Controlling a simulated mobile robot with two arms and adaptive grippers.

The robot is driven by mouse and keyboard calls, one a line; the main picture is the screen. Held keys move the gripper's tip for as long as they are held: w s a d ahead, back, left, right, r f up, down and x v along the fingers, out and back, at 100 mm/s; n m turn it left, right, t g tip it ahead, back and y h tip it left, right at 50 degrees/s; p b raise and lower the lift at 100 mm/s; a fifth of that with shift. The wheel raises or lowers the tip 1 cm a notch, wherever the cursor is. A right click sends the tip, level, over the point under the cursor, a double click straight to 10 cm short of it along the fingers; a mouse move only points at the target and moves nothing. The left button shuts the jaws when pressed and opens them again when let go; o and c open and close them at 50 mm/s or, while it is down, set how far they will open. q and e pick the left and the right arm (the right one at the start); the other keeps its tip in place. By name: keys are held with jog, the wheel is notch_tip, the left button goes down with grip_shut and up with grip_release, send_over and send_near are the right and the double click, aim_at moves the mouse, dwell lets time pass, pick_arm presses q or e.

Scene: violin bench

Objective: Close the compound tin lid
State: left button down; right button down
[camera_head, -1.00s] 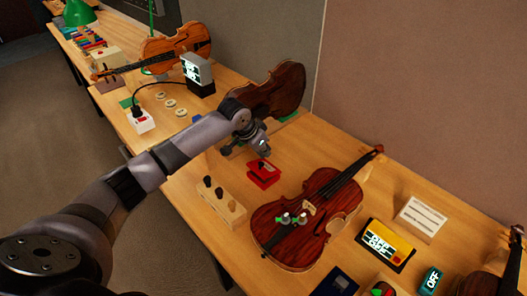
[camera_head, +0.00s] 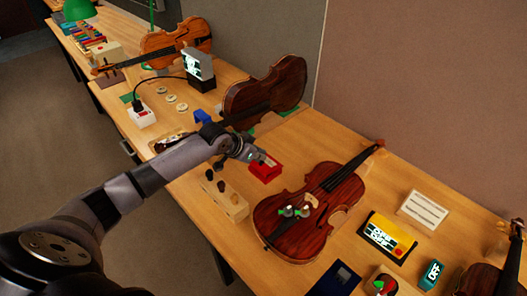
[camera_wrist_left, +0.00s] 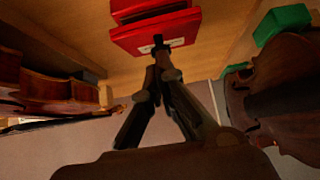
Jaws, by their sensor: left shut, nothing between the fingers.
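The red compound tin (camera_head: 265,173) sits on the bench between the pegged wooden block and the dark upright violin body. In the left wrist view the tin shows as two red parts at the top, with a pale label on the nearer red face (camera_wrist_left: 122,41). I cannot tell how far the lid is open. My left gripper (camera_head: 262,157) is at the tin's back edge in the head view. Its fingers (camera_wrist_left: 158,42) are shut and empty, with the tips over the label; whether they touch it is unclear. My right gripper is not in view.
A wooden block with dark pegs (camera_head: 224,201) stands in front of the tin. A violin (camera_head: 290,235) lies to the right. A dark violin body (camera_head: 265,92) stands behind. A black-and-yellow sign box (camera_head: 388,240) lies farther right. Bare bench shows right of the tin.

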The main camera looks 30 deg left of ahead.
pick_arm(q)
jog(key=shift+s+a+f, duration=0.1)
jog(key=shift+s+f, duration=0.25)
jog(key=shift+f, duration=0.05)
jog(key=shift+s+f, duration=0.15)
